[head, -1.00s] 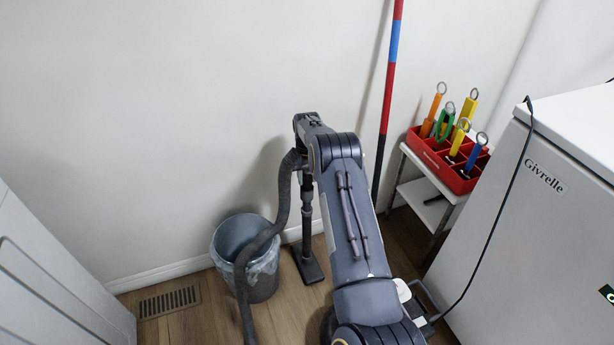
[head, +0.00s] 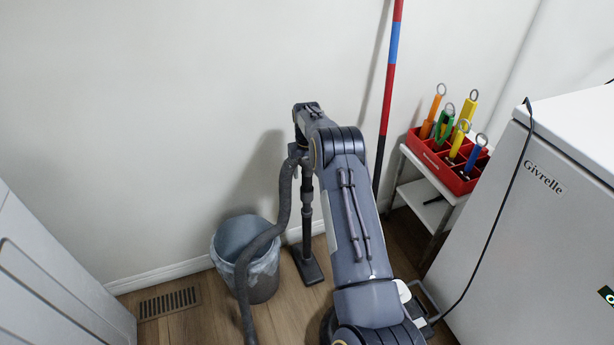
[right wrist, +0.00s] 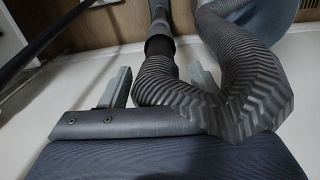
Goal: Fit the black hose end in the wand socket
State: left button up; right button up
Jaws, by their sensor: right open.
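The grey ribbed hose (head: 284,200) rises from the floor, passes over the bin and bends in at the top of the upright dark wand (head: 307,212). In the right wrist view the hose (right wrist: 240,95) loops round to its black end (right wrist: 159,45), which lines up with the wand (right wrist: 158,10). They look touching, but I cannot tell how deep the end sits, and the socket is hidden. My right gripper (right wrist: 162,78) is open, with one finger on each side of the hose near its black end. My left gripper is not in view.
A grey bin (head: 238,235) stands left of the wand's floor head (head: 307,266). A striped pole (head: 387,100) leans on the wall. A red tray (head: 437,160) of tools sits on a small stand, beside a white appliance (head: 530,220). A floor vent (head: 169,302) lies at left.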

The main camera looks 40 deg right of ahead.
jog(key=shift+r, duration=1.8)
jog(key=shift+r, duration=0.15)
jog(key=s+a+r+t+y, duration=0.1)
jog(key=s+a+r+t, duration=0.1)
jog(key=s+a+r, duration=0.65)
jog(key=s+a+r+t+y, duration=0.15)
jog(key=s+a+r, duration=0.4)
jog(key=r, duration=0.65)
jog(key=s+a+f+n+t+y+p, duration=0.1)
jog(key=s+a, duration=0.7)
jog(key=s, duration=0.3)
jog(key=s+a+f+n+t, duration=0.1)
jog(key=s+a+f+n, duration=0.1)
jog(key=s+a, duration=0.75)
notch_tip(320, 180, up, 17)
jog(key=s+d+p, duration=0.1)
jog(key=d+p, duration=0.1)
jog(key=p, duration=1.4)
jog(key=shift+s+p, duration=0.3)
jog(key=shift+p, duration=0.1)
jog(key=shift+r, duration=0.1)
